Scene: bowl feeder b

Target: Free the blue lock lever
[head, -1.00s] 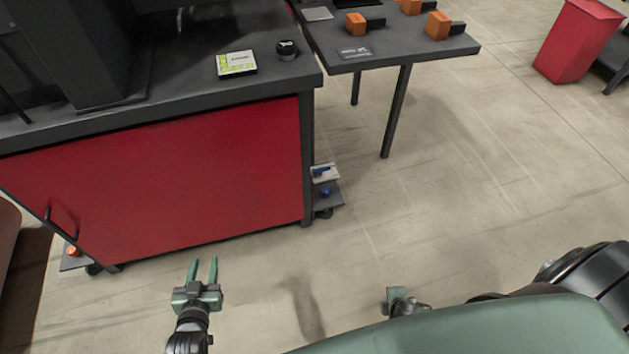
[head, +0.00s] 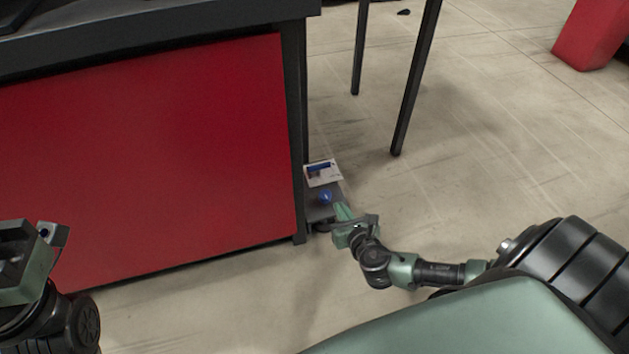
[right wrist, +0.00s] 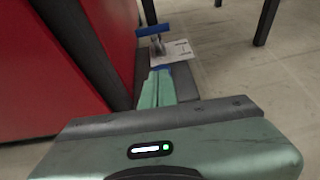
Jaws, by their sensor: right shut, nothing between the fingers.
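Low at the corner of the red cabinet is a small dark ledge (head: 318,211). It carries a blue rounded part (head: 326,197) and, behind it, a white card (head: 333,178) with a blue bar (head: 319,167). In the right wrist view, the blue bar (right wrist: 153,30) tops a short grey stem. I cannot tell for sure which blue part is the lock lever. My right gripper (head: 340,210) is shut and empty, its fingertips close to the rounded part, mostly hidden behind them in the wrist view (right wrist: 162,67); contact is unclear. My left gripper (head: 40,240) is partly cut off at lower left.
The red cabinet (head: 150,160) stands directly left of the ledge, with a dark upright post (head: 294,130) at its corner. Dark table legs (head: 415,80) rise behind. The floor to the right is open, and a red bin (head: 590,35) stands far off.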

